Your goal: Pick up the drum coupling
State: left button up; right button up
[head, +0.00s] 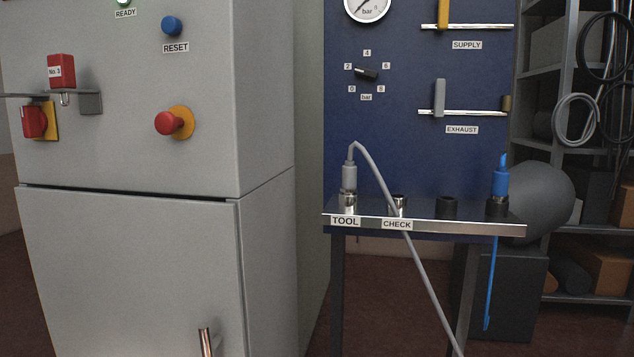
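No label in view reads "drum", so I cannot tell for sure which coupling is the drum coupling. Two couplings stand upright on the narrow shelf (465,227) of the blue panel. A grey coupling (348,177) with a metal lower end sits at the TOOL label, its grey hose (423,267) arching over and running down to the right. A blue coupling (501,181) sits in a dark socket at the right end, with a thin blue hose (492,280) hanging below the shelf. Neither of my grippers is in view.
Between the couplings are a metal CHECK socket (398,203), partly crossed by the grey hose, and a black socket (447,207). A grey cabinet (130,260) fills the left. The panel (400,130) carries a gauge, selector and SUPPLY and EXHAUST levers. Storage racks stand at right.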

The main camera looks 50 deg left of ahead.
aim_at(349, 186)
jog(key=u, duration=1.5)
